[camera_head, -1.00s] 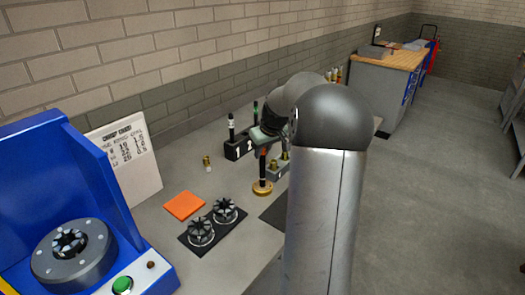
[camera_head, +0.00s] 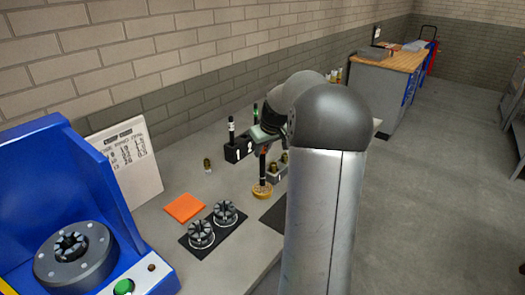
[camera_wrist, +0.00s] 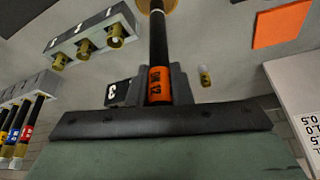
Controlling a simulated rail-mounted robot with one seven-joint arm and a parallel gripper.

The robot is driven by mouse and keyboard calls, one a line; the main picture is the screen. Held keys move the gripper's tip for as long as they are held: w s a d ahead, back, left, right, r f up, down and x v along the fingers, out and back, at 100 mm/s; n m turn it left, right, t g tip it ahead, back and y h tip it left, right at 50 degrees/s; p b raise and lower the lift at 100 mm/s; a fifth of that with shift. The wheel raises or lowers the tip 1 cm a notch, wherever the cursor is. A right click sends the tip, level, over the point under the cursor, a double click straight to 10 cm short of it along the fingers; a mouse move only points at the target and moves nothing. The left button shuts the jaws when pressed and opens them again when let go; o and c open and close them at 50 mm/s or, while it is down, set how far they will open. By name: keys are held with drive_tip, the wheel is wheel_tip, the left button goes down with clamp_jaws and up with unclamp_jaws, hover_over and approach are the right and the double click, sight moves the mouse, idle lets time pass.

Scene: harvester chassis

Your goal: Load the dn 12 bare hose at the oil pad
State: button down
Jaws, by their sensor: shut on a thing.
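My gripper (camera_head: 264,143) is shut on the black hose (camera_head: 262,168), which hangs upright below the jaws. In the wrist view the hose (camera_wrist: 157,40) has an orange band marked DN 12 between the fingers (camera_wrist: 160,88). The hose's lower end is at the round, amber oil pad (camera_head: 262,191), whose edge also shows at the top of the wrist view (camera_wrist: 158,4). I cannot tell whether the hose tip touches the pad or is just above it. My arm hides part of the bench to the right.
A black numbered rack (camera_head: 238,150) with hoses stands behind. A grey block with brass fittings (camera_wrist: 90,36) is close beside the hose. A loose fitting (camera_head: 207,165), orange pad (camera_head: 184,208), die sets (camera_head: 201,234) and blue machine (camera_head: 75,200) lie to the left.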

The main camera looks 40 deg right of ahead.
drive_tip(key=shift+r+p, duration=1.5)
drive_tip(key=shift+r, duration=1.2)
